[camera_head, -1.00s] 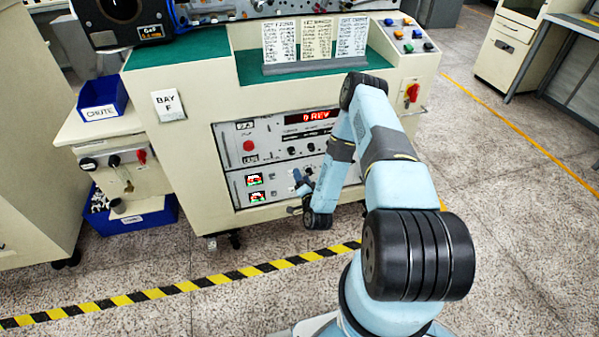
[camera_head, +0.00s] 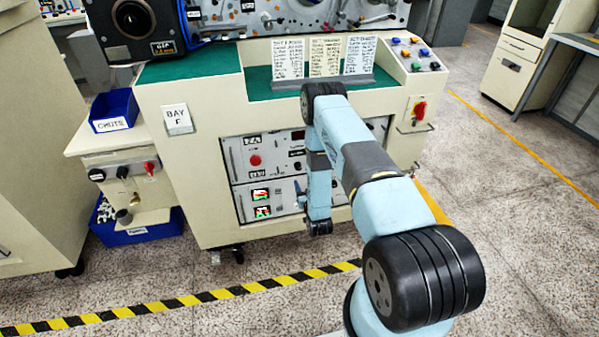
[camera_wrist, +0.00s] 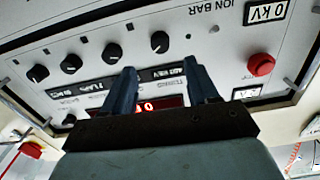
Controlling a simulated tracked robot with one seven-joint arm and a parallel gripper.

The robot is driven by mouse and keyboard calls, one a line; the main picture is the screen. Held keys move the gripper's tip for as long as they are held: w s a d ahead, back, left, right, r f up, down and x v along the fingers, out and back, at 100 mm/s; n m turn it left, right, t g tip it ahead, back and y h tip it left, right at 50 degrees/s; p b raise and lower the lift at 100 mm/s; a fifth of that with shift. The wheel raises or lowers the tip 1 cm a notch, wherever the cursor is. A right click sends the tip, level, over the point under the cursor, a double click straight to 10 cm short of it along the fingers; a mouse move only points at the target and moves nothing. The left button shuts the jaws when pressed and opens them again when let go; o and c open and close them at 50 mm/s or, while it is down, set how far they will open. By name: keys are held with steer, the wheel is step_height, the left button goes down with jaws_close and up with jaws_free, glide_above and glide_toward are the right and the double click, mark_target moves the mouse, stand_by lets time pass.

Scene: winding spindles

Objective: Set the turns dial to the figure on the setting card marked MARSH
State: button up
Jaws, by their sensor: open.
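Three setting cards, a left card (camera_head: 288,57), a middle card (camera_head: 324,55) and a right card (camera_head: 360,56), stand in a row on the console's green ledge in the head view. Their headings are too small to read surely, so I cannot tell which is MARSH. In the wrist view my gripper (camera_wrist: 160,80) is open and empty in front of an upside-down panel (camera_wrist: 210,60). A row of several black knobs (camera_wrist: 112,53) shows beyond the fingers. I cannot tell which is the turns dial. A red display (camera_wrist: 160,103) shows partly between the fingers.
A red button (camera_wrist: 260,64) and the ION BAR label (camera_wrist: 208,13) are on the same panel. A red switch (camera_head: 419,110) and coloured buttons (camera_head: 417,52) are at the console's right. A blue CHUTE bin (camera_head: 113,110) stands left. Striped tape (camera_head: 180,303) crosses the floor.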

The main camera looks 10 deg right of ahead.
mark_target(299, 169)
steer(key=w, duration=0.9)
steer(key=shift+c, duration=0.2)
steer(key=c, duration=1)
steer(key=shift+n, duration=1.3)
steer(key=o, duration=1)
steer(key=shift+o, duration=0.2)
steer(key=shift+s, duration=0.1)
steer(key=s, duration=1.3)
steer(key=shift+s, duration=0.3)
